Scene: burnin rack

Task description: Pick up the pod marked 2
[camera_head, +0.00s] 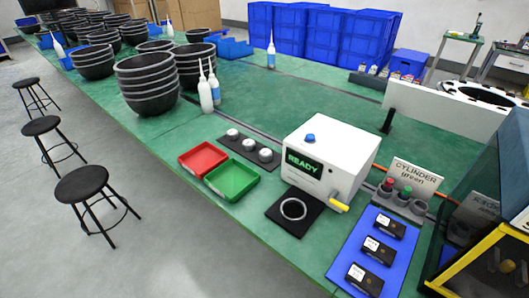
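Three dark boxes with white labels lie in a row on a blue mat (343,273) at the lower right: a far box (390,227), a middle box (380,253) and a near box (371,283). Their labels are too small to read, so I cannot tell which one, if any, is marked 2. Three white-topped round pieces (249,144) sit on a dark strip behind the trays, with no readable number. Neither of my grippers is in view.
A white machine (341,143) reading READY stands left of the mat, a ring (293,209) before it. A red tray (203,158) and green tray (232,179) lie further left. A "CYLINDER green" sign (413,179) and a yellow-edged box (470,262) are right.

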